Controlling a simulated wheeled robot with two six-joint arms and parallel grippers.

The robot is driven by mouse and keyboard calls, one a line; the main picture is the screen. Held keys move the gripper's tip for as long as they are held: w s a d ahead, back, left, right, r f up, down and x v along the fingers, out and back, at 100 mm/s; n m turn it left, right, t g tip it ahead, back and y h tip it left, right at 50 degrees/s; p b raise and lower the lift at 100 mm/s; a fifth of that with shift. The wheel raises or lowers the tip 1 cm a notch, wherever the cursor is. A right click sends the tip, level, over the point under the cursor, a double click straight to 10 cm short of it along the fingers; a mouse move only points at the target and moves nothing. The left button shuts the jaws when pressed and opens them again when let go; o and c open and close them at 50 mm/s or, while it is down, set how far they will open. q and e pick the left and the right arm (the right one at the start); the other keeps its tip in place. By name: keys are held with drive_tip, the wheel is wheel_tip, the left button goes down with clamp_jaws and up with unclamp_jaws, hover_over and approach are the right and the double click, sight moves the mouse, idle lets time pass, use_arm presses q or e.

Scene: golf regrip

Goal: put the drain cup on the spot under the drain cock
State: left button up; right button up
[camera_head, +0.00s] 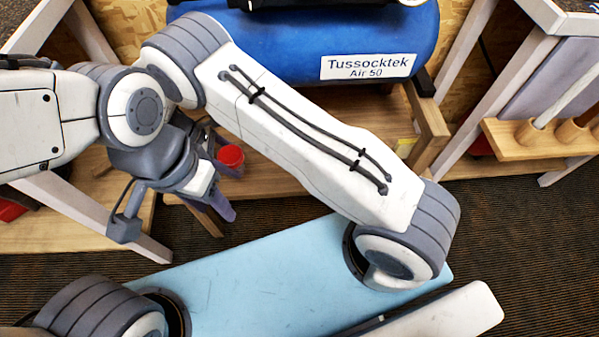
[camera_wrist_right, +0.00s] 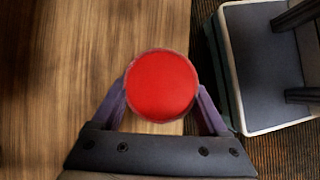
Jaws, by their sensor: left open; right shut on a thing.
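The drain cup (camera_head: 230,156), a round red thing, is near the left wooden floor in the head view. In the right wrist view the cup (camera_wrist_right: 161,86) is seen from above over wooden boards. My right gripper (camera_wrist_right: 161,92) is shut on it, one purple finger on each side; I cannot tell whether it touches the wood. My left gripper (camera_head: 217,208) is open, below and close to the cup in the head view. The blue tank (camera_head: 330,45) labelled Tussocktek Air 50 stands behind my right arm.
White frame legs (camera_head: 95,215) stand at the left and right. A wooden rack (camera_head: 530,140) with handles is at the right. A wooden block (camera_head: 428,125) stands by the tank. A dark box with a pale rim (camera_wrist_right: 265,70) lies right of the cup in the wrist view.

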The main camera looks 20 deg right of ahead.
drive_tip(key=shift+d+f, duration=0.15)
drive_tip(key=shift+d, duration=0.1)
drive_tip(key=s+d, duration=0.1)
drive_tip(key=d, duration=0.4)
drive_tip(key=s+d+b, duration=0.1)
drive_tip(key=s+d, duration=0.1)
drive_tip(key=d, duration=0.4)
drive_tip(key=s+d+b, duration=0.1)
drive_tip(key=d, duration=0.5)
drive_tip(key=shift+s+d, duration=0.15)
drive_tip(key=shift+s, duration=0.05)
drive_tip(key=shift+f+b, duration=0.75)
drive_tip(key=shift+f, duration=0.95)
drive_tip(key=shift+f+b, duration=0.35)
drive_tip(key=shift+f, duration=0.3)
